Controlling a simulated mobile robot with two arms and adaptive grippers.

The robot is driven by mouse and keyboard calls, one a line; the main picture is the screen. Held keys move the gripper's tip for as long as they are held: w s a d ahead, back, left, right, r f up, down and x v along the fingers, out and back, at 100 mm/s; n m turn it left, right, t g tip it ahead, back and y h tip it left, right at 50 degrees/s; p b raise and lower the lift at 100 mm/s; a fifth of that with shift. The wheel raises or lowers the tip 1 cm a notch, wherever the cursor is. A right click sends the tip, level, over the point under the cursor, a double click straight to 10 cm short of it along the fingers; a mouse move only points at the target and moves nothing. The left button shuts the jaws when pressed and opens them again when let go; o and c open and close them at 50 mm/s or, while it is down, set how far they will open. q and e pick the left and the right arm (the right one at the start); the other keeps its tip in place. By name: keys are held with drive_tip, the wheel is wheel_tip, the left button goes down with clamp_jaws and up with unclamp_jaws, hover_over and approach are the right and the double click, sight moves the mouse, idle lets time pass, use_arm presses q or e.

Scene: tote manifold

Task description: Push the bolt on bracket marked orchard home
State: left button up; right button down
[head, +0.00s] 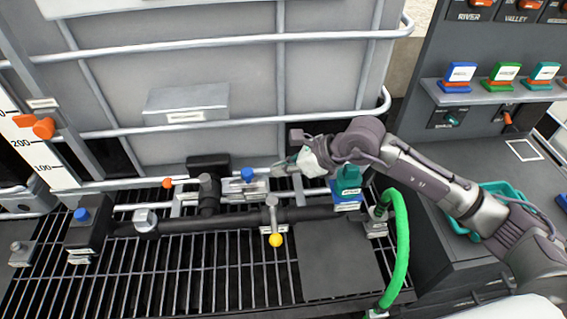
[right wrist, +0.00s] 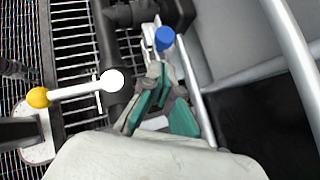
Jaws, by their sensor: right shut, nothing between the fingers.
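My right gripper (head: 278,171) reaches in from the right, low in front of the grey tank. Its fingers are closed together and empty, pointing left; they also show in the right wrist view (right wrist: 157,74). Just beyond the fingertips is a bolt with a blue knob (head: 248,174) on a light metal bracket (head: 256,188); the knob also shows in the right wrist view (right wrist: 164,38). The fingertips look close to this bracket, but I cannot tell if they touch. A similar bolt with an orange knob (head: 167,183) lies further left. The bracket labels are too small to read, so I cannot tell which is orchard.
A dark pipe (head: 240,218) runs along the grating, with a yellow-ended lever (head: 275,240) in front. Tank rails (head: 240,122) are close above.

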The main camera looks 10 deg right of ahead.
sight(246, 176)
drive_tip(key=shift+p+x, duration=0.8)
drive_tip(key=shift+x, duration=2.55)
drive_tip(key=a+b, duration=0.1)
drive_tip(key=a, duration=0.3)
drive_tip(key=shift+w, duration=0.15)
drive_tip(key=shift+r, duration=0.1)
